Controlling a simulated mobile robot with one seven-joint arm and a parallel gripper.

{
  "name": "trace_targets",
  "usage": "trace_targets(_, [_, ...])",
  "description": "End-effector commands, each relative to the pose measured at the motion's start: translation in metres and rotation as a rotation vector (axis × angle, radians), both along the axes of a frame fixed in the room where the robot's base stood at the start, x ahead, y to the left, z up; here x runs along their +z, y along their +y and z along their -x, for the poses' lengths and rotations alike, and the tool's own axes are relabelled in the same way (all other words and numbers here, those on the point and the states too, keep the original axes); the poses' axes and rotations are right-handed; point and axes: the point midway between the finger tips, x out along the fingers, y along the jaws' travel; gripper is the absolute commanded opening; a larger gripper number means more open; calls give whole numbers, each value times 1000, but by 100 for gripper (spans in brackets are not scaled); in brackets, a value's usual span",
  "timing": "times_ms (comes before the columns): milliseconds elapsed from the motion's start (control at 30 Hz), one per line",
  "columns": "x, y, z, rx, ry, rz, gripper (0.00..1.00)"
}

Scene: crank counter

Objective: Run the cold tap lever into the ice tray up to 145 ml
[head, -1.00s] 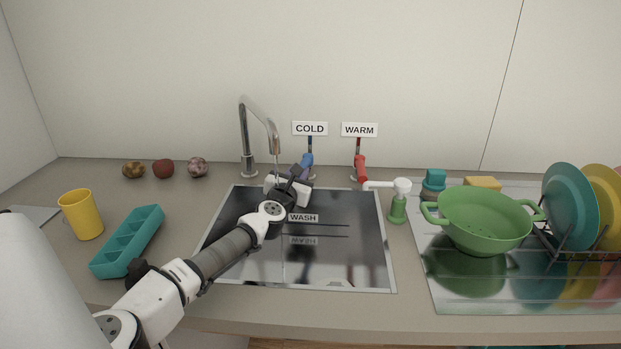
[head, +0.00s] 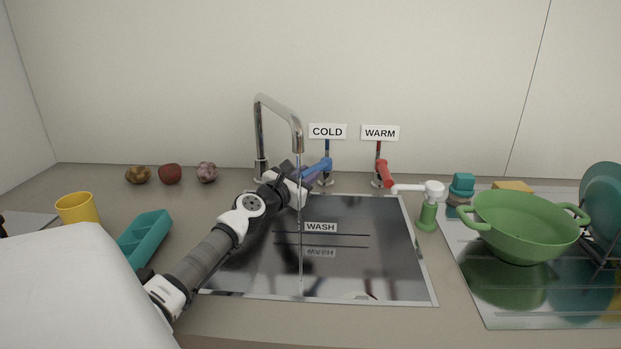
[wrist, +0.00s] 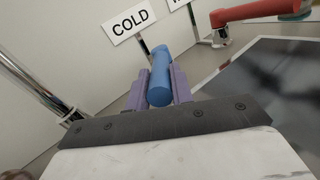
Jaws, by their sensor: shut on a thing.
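My gripper (wrist: 160,84) is shut on the blue cold tap lever (wrist: 159,90), whose handle lies between the two purple fingers in the wrist view. In the head view the cold lever (head: 319,166) stands under the COLD sign (head: 327,131), turned out to the left. A thin stream of water (head: 300,230) falls from the metal spout (head: 298,140) into the sink (head: 385,250). The teal ice tray (head: 146,237) sits on the counter left of the sink, away from the stream. Its near end is hidden by my body, and no water shows in it.
The red warm lever (head: 385,173) stands right of the cold one. A soap pump (head: 428,210), a green colander (head: 523,228) and plates (head: 600,205) are to the right. A yellow cup (head: 77,208) and several small round items (head: 170,173) are on the left.

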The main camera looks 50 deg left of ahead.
Motion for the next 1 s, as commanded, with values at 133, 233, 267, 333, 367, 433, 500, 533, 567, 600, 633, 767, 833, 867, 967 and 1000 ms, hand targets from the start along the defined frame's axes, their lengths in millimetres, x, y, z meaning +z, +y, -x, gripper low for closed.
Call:
trace_targets(133, [-1,1,4,-8,0,2,0])
trace_targets(233, [-1,0,6,-11,0,2,0])
trace_targets(267, [-1,0,6,-12,0,2,0])
trace_targets(333, [-1,0,6,-13,0,2,0])
trace_targets(367, [0,0,6,-13,0,2,0])
trace_targets(433, [0,0,6,-13,0,1,0])
trace_targets(500, [0,0,6,-13,0,1,0])
trace_targets(533, [0,0,6,-13,0,1,0])
trace_targets(567, [0,0,6,-13,0,1,0])
trace_targets(600, [0,0,6,-13,0,1,0])
trace_targets(633, [0,0,6,-13,0,1,0])
trace_targets(767, [0,0,6,-13,0,1,30])
trace_targets(833, [0,0,6,-13,0,1,40])
trace_targets(867, [0,0,6,-13,-1,1,44])
trace_targets(967, [0,0,6,-13,-1,1,44])
trace_targets(1000, [0,0,6,-13,-1,1,44])
